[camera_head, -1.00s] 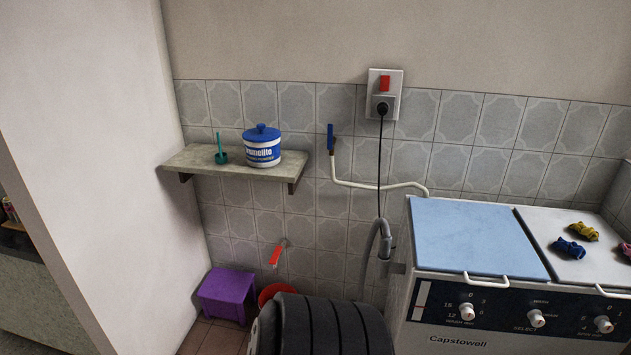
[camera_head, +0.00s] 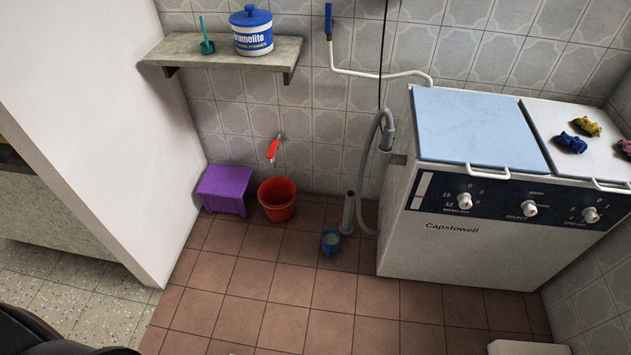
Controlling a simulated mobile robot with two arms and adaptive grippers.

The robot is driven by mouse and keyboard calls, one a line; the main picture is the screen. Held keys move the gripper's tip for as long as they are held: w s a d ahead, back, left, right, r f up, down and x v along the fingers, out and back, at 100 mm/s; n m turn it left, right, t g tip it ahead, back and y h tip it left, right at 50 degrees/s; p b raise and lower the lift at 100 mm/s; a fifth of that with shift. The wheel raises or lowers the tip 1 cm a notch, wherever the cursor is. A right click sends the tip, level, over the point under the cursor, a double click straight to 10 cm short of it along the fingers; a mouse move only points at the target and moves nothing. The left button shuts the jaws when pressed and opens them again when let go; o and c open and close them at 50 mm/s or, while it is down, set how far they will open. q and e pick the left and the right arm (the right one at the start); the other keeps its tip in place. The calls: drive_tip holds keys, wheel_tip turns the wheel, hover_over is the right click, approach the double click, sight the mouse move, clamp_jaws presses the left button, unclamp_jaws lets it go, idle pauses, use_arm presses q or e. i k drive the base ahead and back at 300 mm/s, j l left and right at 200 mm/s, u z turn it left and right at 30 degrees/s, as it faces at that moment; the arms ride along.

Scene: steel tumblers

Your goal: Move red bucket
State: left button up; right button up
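The red bucket (camera_head: 277,204) stands upright on the tiled floor against the back wall, between the purple stool and the washing machine. Its open top faces up and it looks empty. Neither of my grippers shows in the head view. Nothing of mine touches the bucket.
A purple stool (camera_head: 224,191) stands just left of the bucket. A small blue cup (camera_head: 330,241) and a grey drain pipe (camera_head: 348,213) are to its right, then the washing machine (camera_head: 452,250). A stone shelf (camera_head: 205,60) juts out above. The red-brown floor (camera_head: 270,295) in front is clear.

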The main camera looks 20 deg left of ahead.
sight(277, 195)
drive_tip(key=u, duration=0.8)
drive_tip(key=i+j+z, duration=0.3)
drive_tip(key=i+j, duration=0.35)
drive_tip(key=i, duration=0.4)
drive_tip(key=i+j+z, duration=0.25)
drive_tip(key=i+j, duration=0.6)
drive_tip(key=i, duration=0.15)
